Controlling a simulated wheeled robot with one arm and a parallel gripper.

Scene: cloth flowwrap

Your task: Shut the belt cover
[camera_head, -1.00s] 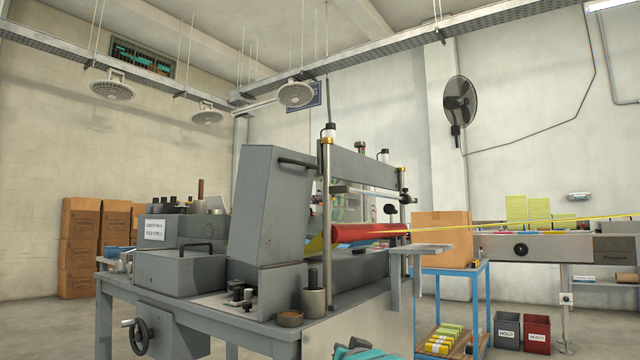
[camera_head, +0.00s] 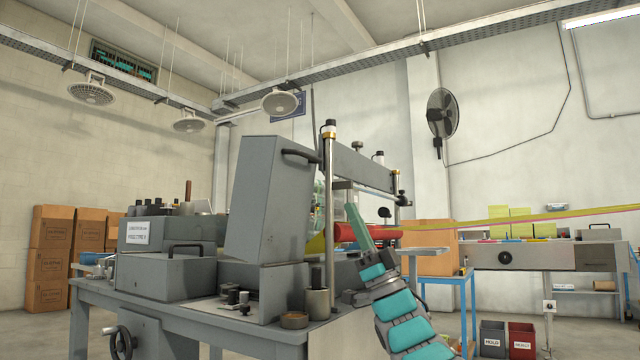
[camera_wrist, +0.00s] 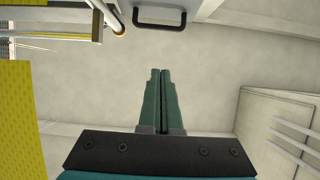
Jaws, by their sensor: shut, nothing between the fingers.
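The belt cover is most likely the tall grey box-like cover (camera_head: 270,200) standing raised and leaning slightly on the machine in the head view. Its black bar handle (camera_head: 300,156) is at its top right edge. A black bar handle (camera_wrist: 160,22) on a grey panel also shows at the top of the wrist view. My gripper (camera_head: 351,207) is to the right of the cover and lower than its handle, overlapping the red roll in the picture. Its two green fingers (camera_wrist: 160,70) are shut together and empty, apart from the handle.
A chrome post (camera_head: 329,220) stands between the cover and my gripper in the head view. A red roll (camera_head: 345,232) and a yellow film strip lie near the gripper. A lower grey box (camera_head: 172,272) with its own handle sits left of the cover. Open air shows above the gripper.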

